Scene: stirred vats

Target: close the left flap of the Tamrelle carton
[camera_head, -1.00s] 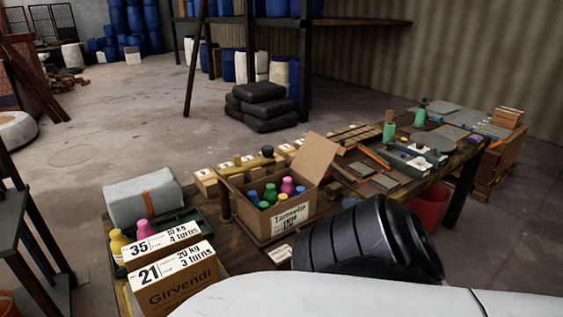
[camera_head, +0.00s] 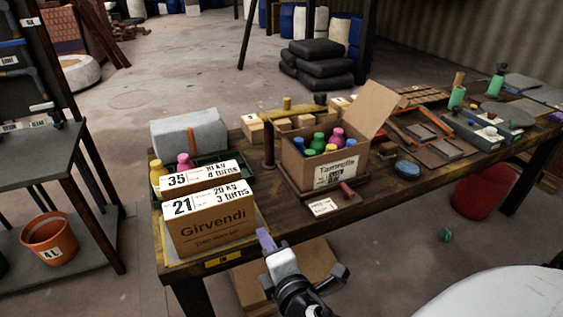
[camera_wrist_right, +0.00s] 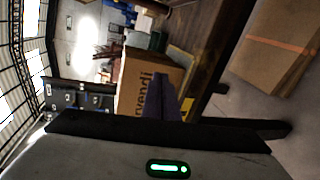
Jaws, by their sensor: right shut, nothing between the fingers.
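The Tamrelle carton (camera_head: 305,172) stands open on the workbench, with several bottles with coloured caps (camera_head: 331,143) inside. A tall flap (camera_head: 364,108) stands up and leans outward on its right side. I cannot clearly make out a left flap at its left edge. My right gripper (camera_head: 265,240) is at the bench's front edge, low and left of the carton, beside the Girvendi box. It is shut and empty, its purple fingers together; they also show in the right wrist view (camera_wrist_right: 161,98). The carton is not clear in the wrist view. My left gripper is not in view.
The Girvendi box (camera_head: 212,231) stands at the bench's front left corner; it also shows in the wrist view (camera_wrist_right: 134,88). A grey bundle (camera_head: 188,133) lies behind it. A brown post (camera_head: 268,152) stands close left of the carton. A small card (camera_head: 322,207) lies in front.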

